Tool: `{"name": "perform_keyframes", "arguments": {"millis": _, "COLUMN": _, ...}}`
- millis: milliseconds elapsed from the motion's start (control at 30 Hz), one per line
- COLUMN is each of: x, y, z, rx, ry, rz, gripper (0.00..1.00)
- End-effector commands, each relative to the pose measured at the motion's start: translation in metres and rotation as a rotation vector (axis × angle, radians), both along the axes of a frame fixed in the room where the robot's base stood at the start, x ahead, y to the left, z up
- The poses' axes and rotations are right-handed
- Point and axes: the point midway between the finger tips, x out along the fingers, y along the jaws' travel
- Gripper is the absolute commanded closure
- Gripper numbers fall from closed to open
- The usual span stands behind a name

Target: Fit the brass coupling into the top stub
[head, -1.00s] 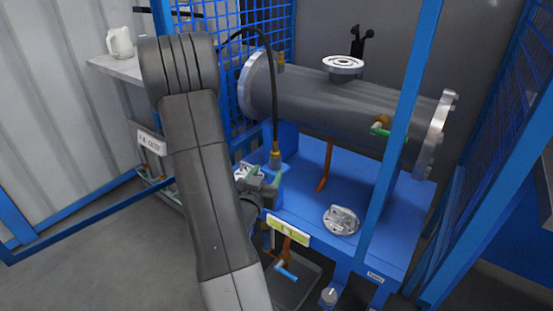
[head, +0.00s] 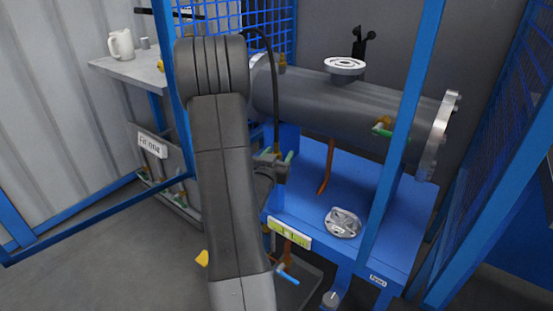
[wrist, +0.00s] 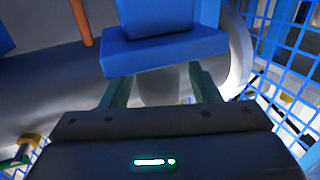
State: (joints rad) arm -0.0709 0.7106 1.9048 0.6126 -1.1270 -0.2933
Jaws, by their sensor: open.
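In the head view, my gripper (head: 277,158) is in front of the blue frame, below the shell's left half. Its green fingers are apart. The wrist view also shows the open fingers (wrist: 162,84), with no brass part between them. A black hose (head: 277,105) hangs down behind my arm toward the gripper. The brass coupling at its lower end is not visible now; my gripper appears to cover that spot. The brass top stub (head: 282,60) stands on the grey shell (head: 325,100), near its left flange, above and apart from my gripper.
A blue upright post (head: 402,130) crosses in front of the shell. A silver flanged part (head: 342,222) lies on the blue deck (head: 310,185). A copper pipe (head: 326,165) hangs below the shell. In the wrist view, a blue block (wrist: 165,50) is close beyond the fingers, and blue mesh (wrist: 285,90) is at right.

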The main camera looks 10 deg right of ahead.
Motion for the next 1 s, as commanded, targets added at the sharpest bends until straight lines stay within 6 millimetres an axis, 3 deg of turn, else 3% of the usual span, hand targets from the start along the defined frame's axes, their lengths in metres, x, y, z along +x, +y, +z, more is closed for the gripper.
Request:
{"name": "perform_keyframes", "arguments": {"millis": 67, "x": 0.0, "y": 0.0, "z": 0.0, "rx": 0.0, "ry": 0.0, "rz": 0.0, "gripper": 0.48}}
{"name": "perform_keyframes", "arguments": {"millis": 300, "x": 0.0, "y": 0.0, "z": 0.0, "rx": 0.0, "ry": 0.0, "rz": 0.0, "gripper": 0.95}}
{"name": "perform_keyframes", "arguments": {"millis": 533, "x": 0.0, "y": 0.0, "z": 0.002, "rx": 0.0, "ry": -0.001, "rz": 0.0, "gripper": 0.96}}
{"name": "perform_keyframes", "arguments": {"millis": 633, "x": 0.0, "y": 0.0, "z": 0.011, "rx": 0.001, "ry": -0.003, "rz": 0.0, "gripper": 0.96}}
{"name": "perform_keyframes", "arguments": {"millis": 1000, "x": 0.0, "y": 0.0, "z": 0.084, "rx": 0.0, "ry": -0.006, "rz": 0.0, "gripper": 0.96}}
